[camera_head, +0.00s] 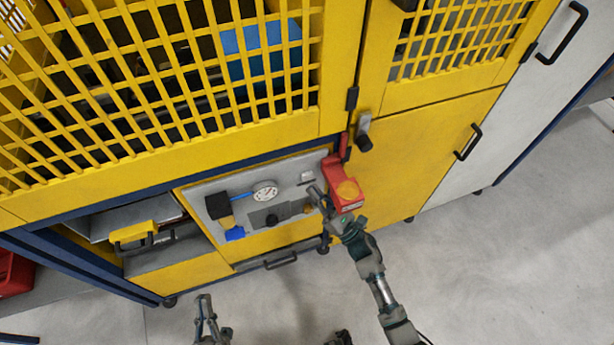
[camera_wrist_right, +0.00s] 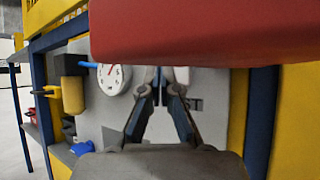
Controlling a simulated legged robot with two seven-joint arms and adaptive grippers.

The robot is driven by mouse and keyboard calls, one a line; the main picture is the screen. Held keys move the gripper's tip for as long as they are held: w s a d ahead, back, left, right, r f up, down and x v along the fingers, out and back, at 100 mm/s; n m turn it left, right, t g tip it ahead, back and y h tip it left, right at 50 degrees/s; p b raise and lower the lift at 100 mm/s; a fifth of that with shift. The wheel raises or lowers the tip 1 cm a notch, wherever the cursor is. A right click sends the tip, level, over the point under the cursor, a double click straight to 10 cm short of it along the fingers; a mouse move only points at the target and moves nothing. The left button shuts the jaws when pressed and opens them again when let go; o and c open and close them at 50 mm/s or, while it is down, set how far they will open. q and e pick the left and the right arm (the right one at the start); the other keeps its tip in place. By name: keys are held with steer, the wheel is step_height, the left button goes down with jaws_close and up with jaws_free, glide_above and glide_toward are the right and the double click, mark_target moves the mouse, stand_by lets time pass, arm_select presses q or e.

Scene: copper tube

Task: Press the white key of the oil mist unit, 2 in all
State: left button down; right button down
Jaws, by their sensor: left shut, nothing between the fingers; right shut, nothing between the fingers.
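The oil mist unit is a grey panel (camera_head: 285,173) set low in the yellow machine. It has a white round gauge (camera_head: 265,194), which also shows in the right wrist view (camera_wrist_right: 113,78). A small pale plate with dark marks (camera_head: 307,177) is on the panel; I cannot tell if it is the white key. My right gripper (camera_head: 317,192) is shut and empty, with its tips close to the panel just below that plate. In the right wrist view its fingertips (camera_wrist_right: 167,76) hide part of the panel. My left gripper (camera_head: 204,304) is shut and empty, low over the floor, away from the unit.
A red box (camera_head: 334,170) with a yellow round top (camera_head: 348,190) stands just right of my right gripper. It fills the top of the right wrist view (camera_wrist_right: 200,35). A black knob (camera_head: 365,143) and door handles jut from the machine. The floor (camera_head: 480,270) in front is clear.

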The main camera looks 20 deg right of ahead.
arm_select(q)
steer(key=shift+s+d+r, duration=0.1)
steer(key=shift+s+r, duration=0.1)
steer(key=shift+r, duration=0.15)
arm_select(e)
steer(key=s, duration=0.2)
steer(key=shift+s+d, duration=0.1)
steer(key=shift+s, duration=0.25)
steer(key=shift+s, duration=0.15)
